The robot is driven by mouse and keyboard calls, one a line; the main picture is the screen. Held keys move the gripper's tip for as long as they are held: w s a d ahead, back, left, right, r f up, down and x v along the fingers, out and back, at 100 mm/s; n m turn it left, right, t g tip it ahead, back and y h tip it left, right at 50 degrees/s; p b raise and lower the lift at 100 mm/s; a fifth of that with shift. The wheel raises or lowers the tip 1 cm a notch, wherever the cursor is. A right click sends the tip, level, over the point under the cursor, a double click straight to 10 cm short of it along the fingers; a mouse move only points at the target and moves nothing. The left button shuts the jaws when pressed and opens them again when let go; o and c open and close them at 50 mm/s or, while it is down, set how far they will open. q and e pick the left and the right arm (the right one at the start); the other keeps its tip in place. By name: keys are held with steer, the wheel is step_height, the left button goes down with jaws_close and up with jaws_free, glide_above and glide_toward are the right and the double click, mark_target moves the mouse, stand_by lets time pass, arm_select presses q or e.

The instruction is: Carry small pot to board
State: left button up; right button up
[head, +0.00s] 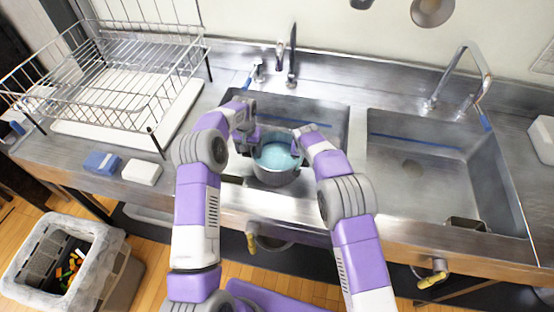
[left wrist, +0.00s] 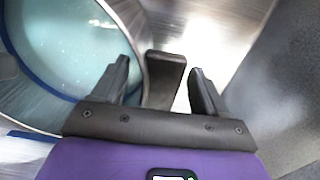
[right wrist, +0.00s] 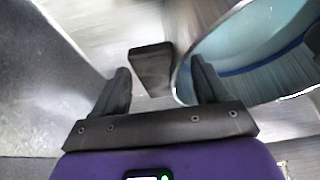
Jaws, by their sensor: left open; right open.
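The small pot (head: 277,172) is round and metal, with a bluish inside, and shows at the front of the left sink basin. My left gripper (head: 248,142) is at its left side, open, with one dark pot handle (left wrist: 164,72) between its fingers in the left wrist view. My right gripper (head: 302,138) is at its right side, partly hidden by my arm. In the right wrist view it is open, with the other dark handle (right wrist: 152,68) between its fingers. A white drainboard (head: 178,118) lies under the rack at the left; I see no other clear board.
A wire dish rack (head: 110,75) stands on the left counter. A blue sponge (head: 102,162) and a white block (head: 142,172) lie near the front edge. The right sink basin (head: 430,165) has a tall faucet (head: 470,62) behind it. A lined bin (head: 65,262) stands below.

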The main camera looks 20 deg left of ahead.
arm_select(q)
steer(key=shift+f, duration=0.2)
arm_select(e)
steer(key=shift+f, duration=0.2)
arm_select(q)
steer(key=c, duration=1.2)
arm_select(e)
steer(key=c, duration=1.2)
arm_select(q)
steer(key=shift+w+r, duration=0.1)
steer(key=shift+r, duration=0.1)
arm_select(e)
steer(key=shift+w+a+r, duration=0.1)
steer(key=shift+w+r, duration=0.05)
steer(key=shift+r, duration=0.1)
